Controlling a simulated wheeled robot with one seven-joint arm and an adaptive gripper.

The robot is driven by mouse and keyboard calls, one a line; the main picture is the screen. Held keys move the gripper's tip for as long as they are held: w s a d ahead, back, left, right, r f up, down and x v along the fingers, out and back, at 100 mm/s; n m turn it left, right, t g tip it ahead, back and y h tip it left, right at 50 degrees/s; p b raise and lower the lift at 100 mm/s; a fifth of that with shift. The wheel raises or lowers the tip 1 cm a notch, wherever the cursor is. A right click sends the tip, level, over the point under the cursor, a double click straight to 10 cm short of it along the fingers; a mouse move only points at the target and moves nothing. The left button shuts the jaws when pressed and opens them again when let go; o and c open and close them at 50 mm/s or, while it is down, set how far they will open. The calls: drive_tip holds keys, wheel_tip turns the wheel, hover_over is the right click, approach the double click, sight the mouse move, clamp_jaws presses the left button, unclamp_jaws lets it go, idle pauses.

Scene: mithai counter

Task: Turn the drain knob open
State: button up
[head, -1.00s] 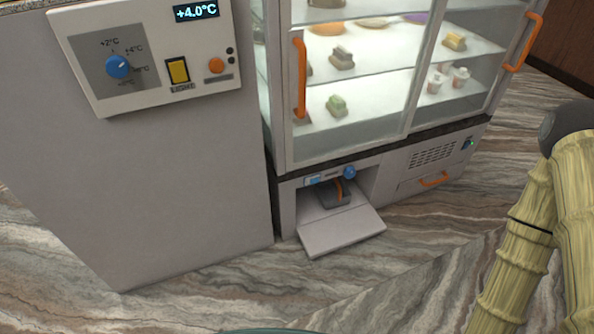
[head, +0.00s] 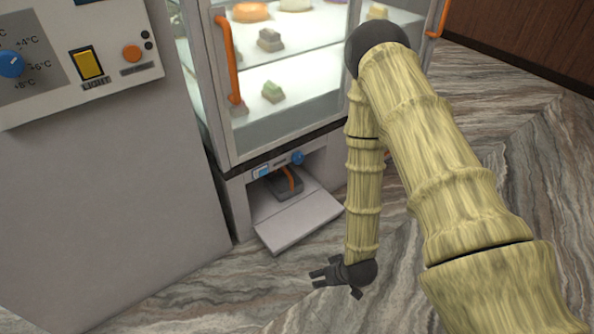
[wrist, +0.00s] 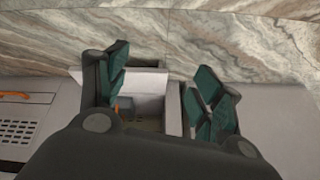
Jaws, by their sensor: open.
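The small blue knob (head: 298,158) is on the upper edge of the open compartment at the base of the display case. It is too small to read its setting, and I cannot make it out in the wrist view. A dark tray with an orange handle (head: 287,184) sits inside the compartment, below the knob. The handle shows in the wrist view between my fingers (wrist: 125,101). My gripper (head: 322,280) is low over the floor, in front and to the right of the lowered flap, apart from the knob. Its fingers are spread and empty in the wrist view (wrist: 163,92).
The grey flap (head: 300,220) is folded down in front of the compartment. A grey cabinet (head: 120,190) with a control panel stands at left. An orange door handle (head: 228,60) sticks out above. The marbled floor ahead is clear. My arm hides the case's lower right.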

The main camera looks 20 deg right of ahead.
drive_tip(key=w+f+t+y+b, duration=0.1)
drive_tip(key=w+f+t+b, duration=0.2)
drive_tip(key=w, duration=0.7)
drive_tip(key=n+t+y+b, duration=0.5)
drive_tip(key=t+b, duration=0.4)
drive_tip(key=b, duration=0.6)
approach(300, 159)
drive_tip(key=shift+n+h, duration=0.3)
drive_tip(key=shift+n, duration=0.1)
drive_tip(key=b+x, duration=0.5)
drive_tip(key=x, duration=0.2)
drive_tip(key=shift+w+a+f, duration=0.15)
drive_tip(key=shift+w+a, duration=0.05)
drive_tip(key=shift+a, duration=0.05)
drive_tip(key=shift+b+x, duration=0.3)
drive_tip(key=shift+x, duration=0.7)
drive_tip(key=shift+c, duration=0.2)
drive_tip(key=c, duration=1)
